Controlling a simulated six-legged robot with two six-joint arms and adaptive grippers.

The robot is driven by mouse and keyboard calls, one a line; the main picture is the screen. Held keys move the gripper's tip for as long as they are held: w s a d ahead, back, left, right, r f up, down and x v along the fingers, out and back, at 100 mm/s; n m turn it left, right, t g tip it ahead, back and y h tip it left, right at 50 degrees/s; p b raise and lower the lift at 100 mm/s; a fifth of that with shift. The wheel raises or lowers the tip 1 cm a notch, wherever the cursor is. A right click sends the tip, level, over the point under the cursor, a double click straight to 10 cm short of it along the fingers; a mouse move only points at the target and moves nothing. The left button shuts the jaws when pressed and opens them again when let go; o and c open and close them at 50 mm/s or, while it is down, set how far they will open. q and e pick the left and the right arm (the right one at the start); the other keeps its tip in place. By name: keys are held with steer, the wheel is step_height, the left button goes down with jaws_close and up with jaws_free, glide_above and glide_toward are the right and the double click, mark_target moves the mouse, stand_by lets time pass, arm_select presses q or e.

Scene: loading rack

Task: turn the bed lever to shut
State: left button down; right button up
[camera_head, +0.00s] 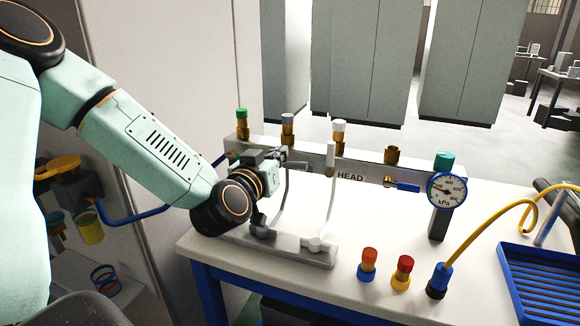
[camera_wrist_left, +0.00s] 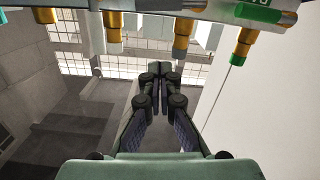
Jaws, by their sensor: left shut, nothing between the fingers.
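The grey rail (camera_head: 318,158) marked HEAD stands along the back of the white bench. A blue lever (camera_head: 405,187) points right beside that marking. No bed marking is readable, so I cannot tell which lever is the bed one. My left gripper (camera_head: 298,163) is in front of the rail's left half, shut and empty. In the left wrist view the left gripper (camera_wrist_left: 161,70) has its fingers together, apart from the rail fittings at the top. My right gripper is not in view.
A gauge (camera_head: 447,190) stands at the rail's right end. Capped fittings line the rail's top. Orange (camera_head: 368,262) and red (camera_head: 402,270) capped fittings, a yellow hose (camera_head: 480,225) and a blue tray (camera_head: 545,280) are on the bench. The bench middle is clear.

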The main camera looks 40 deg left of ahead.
mark_target(294, 165)
arm_select(q)
steer(key=w+a+f+b, duration=0.1)
steer(key=w+f+b, duration=0.1)
steer(key=w+f, duration=0.2)
steer(key=shift+w, duration=0.75)
steer(key=shift+d, duration=0.1)
steer(key=shift+w+d+f+m, duration=0.1)
steer(key=shift+f+m, duration=0.6)
steer(key=shift+f, duration=0.05)
